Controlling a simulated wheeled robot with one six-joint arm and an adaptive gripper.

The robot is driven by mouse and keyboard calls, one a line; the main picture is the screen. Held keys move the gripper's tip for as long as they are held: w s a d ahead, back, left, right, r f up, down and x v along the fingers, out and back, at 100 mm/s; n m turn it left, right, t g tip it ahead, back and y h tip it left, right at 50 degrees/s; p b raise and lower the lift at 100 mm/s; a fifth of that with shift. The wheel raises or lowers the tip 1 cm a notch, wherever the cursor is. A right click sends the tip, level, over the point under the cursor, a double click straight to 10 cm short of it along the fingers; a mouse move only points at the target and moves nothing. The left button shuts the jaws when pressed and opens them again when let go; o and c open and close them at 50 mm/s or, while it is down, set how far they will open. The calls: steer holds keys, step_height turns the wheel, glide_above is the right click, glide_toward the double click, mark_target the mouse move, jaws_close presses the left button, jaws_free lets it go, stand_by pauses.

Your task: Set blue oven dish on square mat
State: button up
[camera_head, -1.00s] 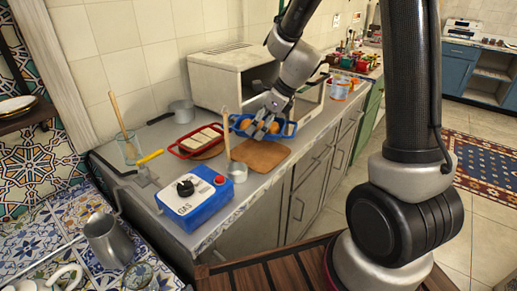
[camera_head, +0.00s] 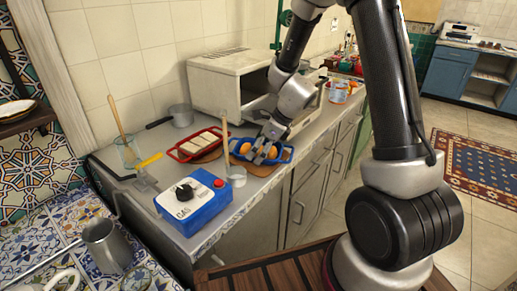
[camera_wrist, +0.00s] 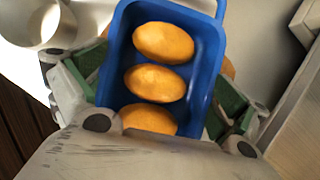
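The blue oven dish (camera_head: 285,157) holds several orange-yellow oval pieces and is over the square wooden mat (camera_head: 261,170) on the counter. Only the mat's front-left edge shows; the dish hides the rest. I cannot tell whether the dish touches it. My gripper (camera_head: 265,152) reaches down at the dish's left part. In the wrist view, the green pads of my gripper (camera_wrist: 160,95) lie against both long walls of the blue dish (camera_wrist: 198,52), with the oval pieces between them. The dish looks about level.
A red dish (camera_head: 181,154) with pale slabs stands just left on a round mat. A white oven (camera_head: 222,80) is behind.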

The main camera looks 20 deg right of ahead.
steer(key=shift+r, duration=0.15)
steer(key=shift+d+r, duration=0.1)
steer(key=shift+r, duration=0.25)
steer(key=v, duration=1.1)
steer(key=shift+s, duration=0.15)
steer(key=s+d+r+n+h, duration=0.1)
steer(key=s+d+r+n, duration=0.2)
steer(key=s+n, duration=0.5)
steer(key=s+d+r+n+h, duration=0.2)
steer(key=s+d+r+n, duration=0.2)
steer(key=s+n, duration=0.4)
steer(key=s+d+r+n+t+h, duration=0.1)
steer(key=s+d+r+n+h, duration=0.1)
steer(key=s+r+n, duration=0.4)
steer(key=shift+s+d+n, duration=0.75)
steer(key=shift+s+n, duration=0.2)
steer(key=shift+n, duration=0.25)
